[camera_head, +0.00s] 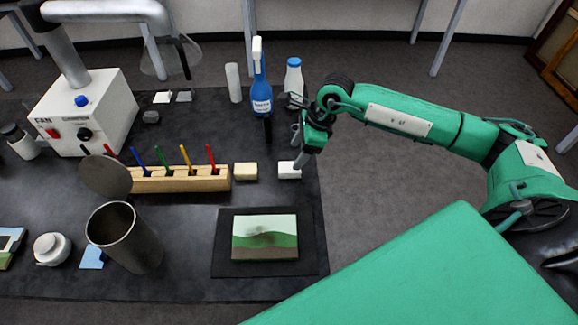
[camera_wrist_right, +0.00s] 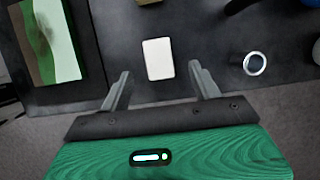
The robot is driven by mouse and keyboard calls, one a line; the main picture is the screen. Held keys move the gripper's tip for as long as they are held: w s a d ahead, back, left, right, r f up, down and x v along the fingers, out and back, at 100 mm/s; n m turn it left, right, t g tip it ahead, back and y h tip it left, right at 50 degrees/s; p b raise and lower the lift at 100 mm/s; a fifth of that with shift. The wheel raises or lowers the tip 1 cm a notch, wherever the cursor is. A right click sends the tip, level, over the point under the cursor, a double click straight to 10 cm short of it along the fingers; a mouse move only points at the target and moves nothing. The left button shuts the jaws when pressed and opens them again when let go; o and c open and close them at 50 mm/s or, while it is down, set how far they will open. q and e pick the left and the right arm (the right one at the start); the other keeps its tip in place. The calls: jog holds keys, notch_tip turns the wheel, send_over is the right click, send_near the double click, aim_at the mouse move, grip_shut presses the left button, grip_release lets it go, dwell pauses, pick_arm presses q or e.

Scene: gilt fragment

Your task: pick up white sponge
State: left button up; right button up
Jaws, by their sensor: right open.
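The white sponge (camera_head: 289,170) is a small white block lying on the dark table near its right edge. It also shows in the right wrist view (camera_wrist_right: 158,59), lying flat just beyond and between the fingertips. My right gripper (camera_head: 300,160) is over the sponge's right side in the head view. From these views I cannot tell the exact height above the sponge. My left gripper is not in view.
A yellow sponge (camera_head: 245,171) lies just left of the white one, by a wooden rack (camera_head: 185,180) of coloured tools. A blue spray bottle (camera_head: 260,92) and a white bottle (camera_head: 294,82) stand behind. A painted panel (camera_head: 265,240) lies in front on a black mat (camera_head: 222,262).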

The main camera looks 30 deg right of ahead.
aim_at(290, 167)
jog(key=shift+a+f, duration=0.15)
jog(key=shift+f, duration=0.3)
jog(key=shift+w+a+f+p, duration=0.1)
jog(key=shift+a+f+p, duration=0.1)
jog(key=shift+f+p, duration=0.25)
jog(key=p+x, duration=0.1)
jog(key=x, duration=0.2)
jog(key=shift+f, duration=0.35)
jog(key=shift+a+f, duration=0.2)
jog(key=shift+f, duration=0.25)
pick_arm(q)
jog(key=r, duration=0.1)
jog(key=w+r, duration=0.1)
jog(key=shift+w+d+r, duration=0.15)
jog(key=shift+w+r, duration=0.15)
pick_arm(e)
jog(key=c, duration=1)
